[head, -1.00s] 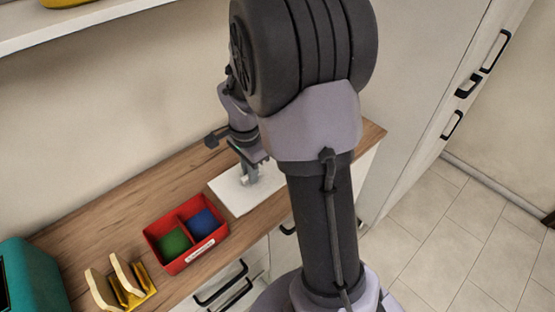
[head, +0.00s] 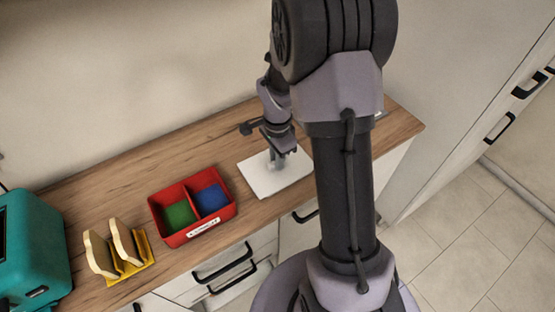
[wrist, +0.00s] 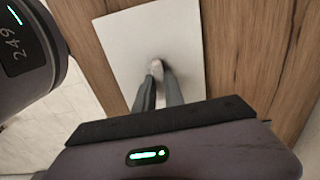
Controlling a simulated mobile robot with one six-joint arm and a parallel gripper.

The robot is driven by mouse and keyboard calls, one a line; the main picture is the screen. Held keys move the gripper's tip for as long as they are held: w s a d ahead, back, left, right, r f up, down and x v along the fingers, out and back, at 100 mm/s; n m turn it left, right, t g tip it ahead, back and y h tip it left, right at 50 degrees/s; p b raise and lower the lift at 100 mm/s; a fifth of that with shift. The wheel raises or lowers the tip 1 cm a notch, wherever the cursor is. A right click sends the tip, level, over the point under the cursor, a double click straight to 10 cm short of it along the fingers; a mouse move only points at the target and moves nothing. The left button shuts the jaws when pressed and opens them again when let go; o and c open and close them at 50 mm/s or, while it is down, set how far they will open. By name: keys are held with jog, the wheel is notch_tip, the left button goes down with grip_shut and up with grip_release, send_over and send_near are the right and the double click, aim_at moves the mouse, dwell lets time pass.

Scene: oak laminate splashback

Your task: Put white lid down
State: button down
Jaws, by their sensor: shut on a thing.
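The white lid (head: 262,183) is a flat white rectangular plate at the right part of the wooden counter. It also shows in the wrist view (wrist: 125,35), with a small pale knob (wrist: 156,64) near its middle. My gripper (head: 276,161) points down over the lid. In the wrist view, its two grey fingers (wrist: 158,76) are closed at the knob. The lid looks level and lies at or very close to the counter top; I cannot tell whether it touches. My arm hides part of the area on the right.
A red two-compartment box (head: 174,239) with green and blue inside stands left of the lid. Farther left are a yellow rack (head: 131,272) with bread-like slices and a teal appliance (head: 30,250). Bare wooden counter (head: 112,172) lies behind them.

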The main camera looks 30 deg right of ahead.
jog(key=shift+f, duration=0.2)
jog(key=c, duration=1.4)
grip_release()
jog(key=shift+c, duration=0.2)
jog(key=shift+r, duration=0.1)
notch_tip(320, 180, up, 12)
jog(key=p, duration=0.5)
notch_tip(320, 180, up, 6)
jog(key=n+t, duration=0.1)
jog(key=n, duration=0.1)
send_over(269, 174)
jog(key=s+a+r+n+t+y, duration=0.1)
jog(key=s+a+r+n+t, duration=0.1)
jog(key=s+a+r+n, duration=0.3)
jog(key=s+a+r+n+t+y, duration=0.1)
jog(key=s+a+r+n, duration=0.4)
jog(key=s, duration=0.6)
jog(key=a+n+t, duration=0.1)
jog(key=a, duration=0.1)
jog(key=shift+a+t, duration=0.35)
jog(key=shift+t, duration=0.05)
